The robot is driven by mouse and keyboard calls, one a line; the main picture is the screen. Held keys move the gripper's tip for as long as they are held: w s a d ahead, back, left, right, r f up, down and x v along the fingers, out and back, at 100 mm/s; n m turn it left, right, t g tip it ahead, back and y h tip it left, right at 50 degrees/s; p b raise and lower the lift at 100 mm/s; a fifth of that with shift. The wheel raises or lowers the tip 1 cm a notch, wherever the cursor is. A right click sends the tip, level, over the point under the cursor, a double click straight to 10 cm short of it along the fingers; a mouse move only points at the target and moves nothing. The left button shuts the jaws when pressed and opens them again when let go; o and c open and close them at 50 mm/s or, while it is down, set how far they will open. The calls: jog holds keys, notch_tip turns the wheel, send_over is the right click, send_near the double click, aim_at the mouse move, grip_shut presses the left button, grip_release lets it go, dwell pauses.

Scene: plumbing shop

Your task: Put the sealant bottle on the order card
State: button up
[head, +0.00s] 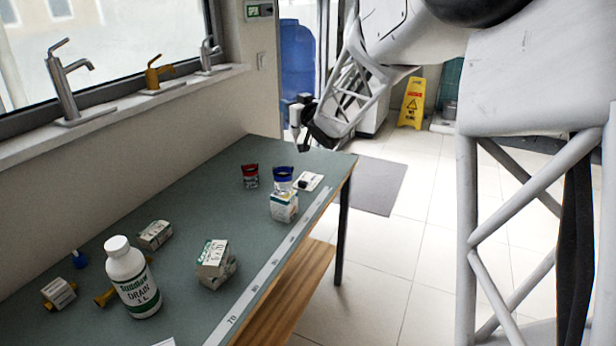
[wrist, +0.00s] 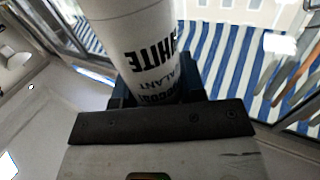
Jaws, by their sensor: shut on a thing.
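My gripper (head: 312,126) is beyond the far end of the green-grey table, above its surface level. In the wrist view my gripper (wrist: 160,95) is shut on the sealant bottle (wrist: 135,45), a white cylinder with dark lettering reading "WHITE" and part of "SEALANT", upside down in the picture. In the head view the sealant bottle (head: 295,116) shows only as a small pale shape by the fingers.
A drain bottle (head: 133,280) and several small boxes occupy the near table (head: 205,205). Taps line the window sill (head: 120,105). The table's middle is clear.

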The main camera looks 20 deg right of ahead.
jog(key=d+m+h, duration=0.1)
jog(key=d+h, duration=0.1)
jog(key=d, duration=0.5)
notch_tip(320, 180, down, 18)
jog(key=shift+s+a, duration=0.25)
jog(key=shift+s, duration=0.1)
jog(key=shift+w, duration=0.15)
jog(key=w+d+f, duration=0.1)
jog(key=w+d, duration=0.2)
jog(key=w, duration=1.2)
jog(key=shift+w+f, duration=0.2)
jog(key=shift+w, duration=0.05)
jog(key=shift+f, duration=1.95)
